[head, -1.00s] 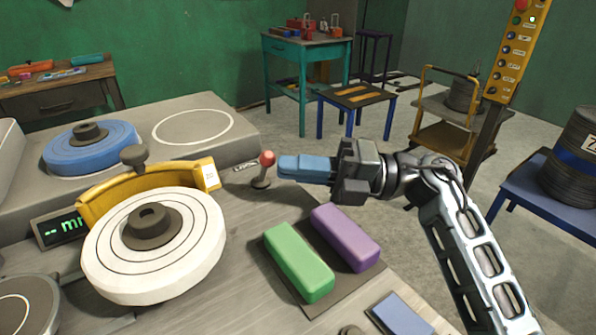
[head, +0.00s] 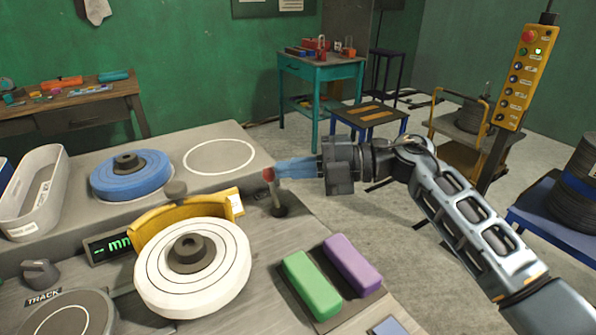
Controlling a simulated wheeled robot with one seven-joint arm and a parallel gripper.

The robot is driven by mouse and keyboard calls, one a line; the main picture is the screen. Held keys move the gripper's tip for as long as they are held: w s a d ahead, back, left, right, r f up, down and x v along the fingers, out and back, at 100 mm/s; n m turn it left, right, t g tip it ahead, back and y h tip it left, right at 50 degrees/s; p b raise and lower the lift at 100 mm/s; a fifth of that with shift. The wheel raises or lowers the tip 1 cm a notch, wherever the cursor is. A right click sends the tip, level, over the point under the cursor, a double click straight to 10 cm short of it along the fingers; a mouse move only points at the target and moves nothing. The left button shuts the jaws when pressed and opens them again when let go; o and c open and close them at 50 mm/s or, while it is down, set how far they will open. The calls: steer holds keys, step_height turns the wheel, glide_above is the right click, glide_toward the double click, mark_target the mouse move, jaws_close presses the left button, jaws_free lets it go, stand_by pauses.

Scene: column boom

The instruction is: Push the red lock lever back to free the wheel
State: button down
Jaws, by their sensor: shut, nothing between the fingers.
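The red lock lever has a red knob (head: 268,174) on a short stem that rises from a dark base (head: 279,209) on the grey bench. It leans to the left, away from my gripper. My gripper (head: 278,170) comes in from the right with its blue fingers shut and empty. Its fingertips are at the knob's right side and seem to touch it, hiding part of the stem. The white wheel (head: 168,270) with dark rings and a dark hub lies to the left, with a yellow curved guard (head: 165,225) behind it.
Green (head: 312,288) and purple (head: 352,264) blocks lie on a dark mat in front of my gripper. A blue disc (head: 130,178) and a grey bin (head: 36,193) stand at the back left. A yellow button box (head: 525,77) hangs at the right.

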steer(key=shift+w+a, duration=0.4)
steer(key=shift+w, duration=0.2)
stand_by(0.3)
steer(key=shift+d, duration=0.1)
